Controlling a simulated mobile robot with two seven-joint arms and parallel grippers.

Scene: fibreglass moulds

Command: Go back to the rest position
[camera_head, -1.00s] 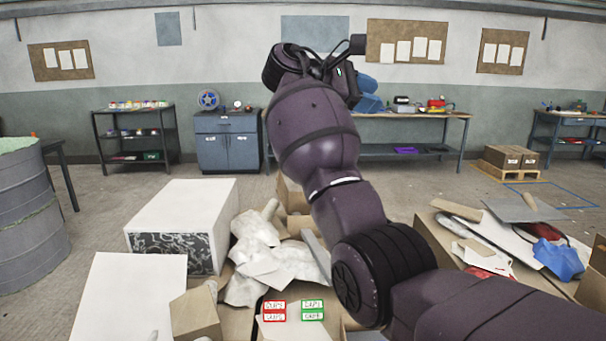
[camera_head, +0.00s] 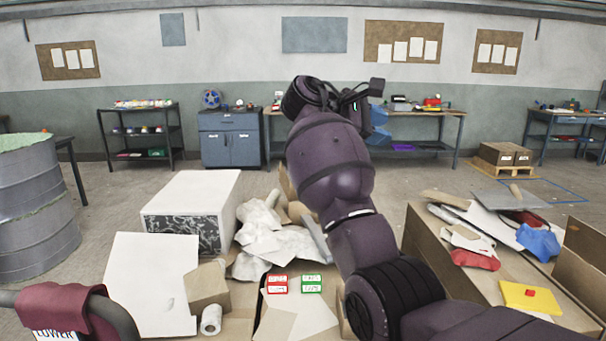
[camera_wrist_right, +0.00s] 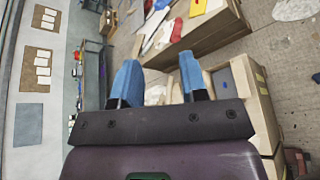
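My right arm reaches up the middle of the camera_head view. Its gripper (camera_head: 378,125) is at the far end, partly behind the wrist, with its blue fingers pointing away. In the right wrist view the two blue fingers of my right gripper (camera_wrist_right: 157,75) stand apart with nothing between them, so it is open and empty. My left gripper is not in view.
A white box (camera_head: 196,195) and crumpled white sheets (camera_head: 270,240) lie left of the arm. A cardboard box (camera_head: 455,270) with a yellow piece (camera_head: 528,297) and blue cloth (camera_head: 538,242) stands right. A dark red cloth (camera_head: 75,312) hangs over a rail at lower left.

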